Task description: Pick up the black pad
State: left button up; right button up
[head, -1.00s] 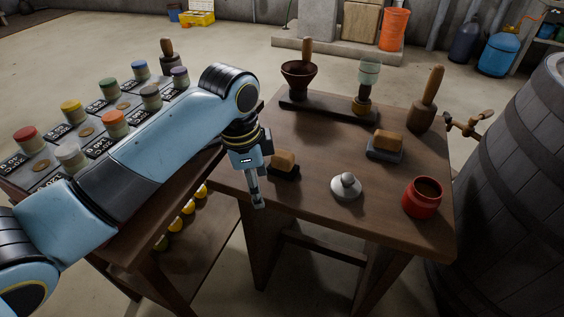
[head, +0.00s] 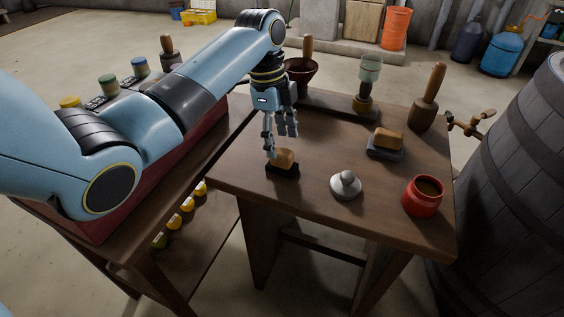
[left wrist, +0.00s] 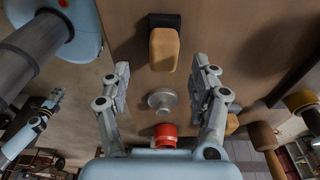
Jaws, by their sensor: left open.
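The black pad (head: 285,173) lies on the near-left part of the wooden table, with a wooden block-shaped grip (head: 285,158) on top. In the left wrist view the pad (left wrist: 163,20) shows as a dark edge behind the wooden grip (left wrist: 164,50). My left gripper (head: 280,143) is open and empty, pointing down just above and behind the pad. In the left wrist view its two fingers (left wrist: 161,80) are spread apart, with the grip beyond them. Part of what seems to be my right arm shows at the left edge there; its jaws are too small to read.
A grey pad with a wooden block (head: 385,148), a grey knobbed weight (head: 346,186) and a red pot (head: 422,197) stand to the right on the table. A dark funnel (head: 300,72) and a wooden pestle-like tool (head: 428,98) stand behind. A barrel (head: 515,190) is at the right.

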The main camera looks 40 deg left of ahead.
aim_at(282, 151)
pick_arm(q)
jog(key=f, duration=0.4)
jog(key=shift+w+d+f+b, duration=0.25)
jog(key=shift+b, duration=0.05)
jog(key=shift+c, duration=0.4)
jog(key=c, duration=1.2)
